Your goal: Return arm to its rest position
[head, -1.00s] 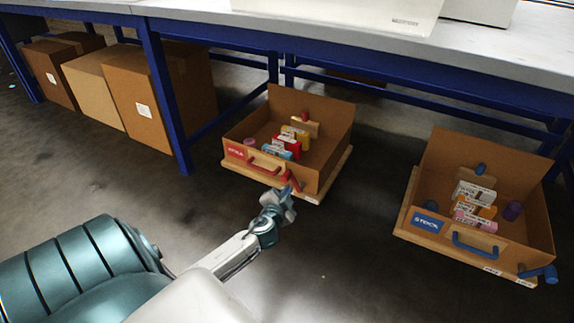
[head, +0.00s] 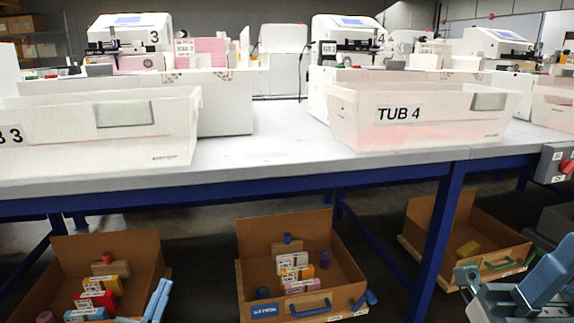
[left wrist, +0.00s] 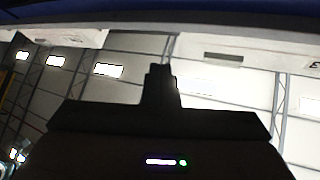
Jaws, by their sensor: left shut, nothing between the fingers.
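My left gripper (head: 157,299) shows at the lower left edge of the head view as pale blue fingers pointing up, beside the left drawer box. In the left wrist view its dark fingers (left wrist: 160,88) stand together, shut with nothing between them, against a bright ceiling. The rest of my left arm is out of the head view. Teal and pale blue parts of my right arm (head: 540,280) show at the lower right, in front of the right drawer box; whether its fingers are open or shut is unclear.
A table (head: 270,155) on blue legs carries white tubs, including TUB 4 (head: 420,120), and plotters (head: 130,35). Cardboard drawer boxes (head: 90,250), (head: 285,228) and (head: 435,215) with coloured items sit low under its edge. A grey control box with a red knob (head: 566,167) is at the right.

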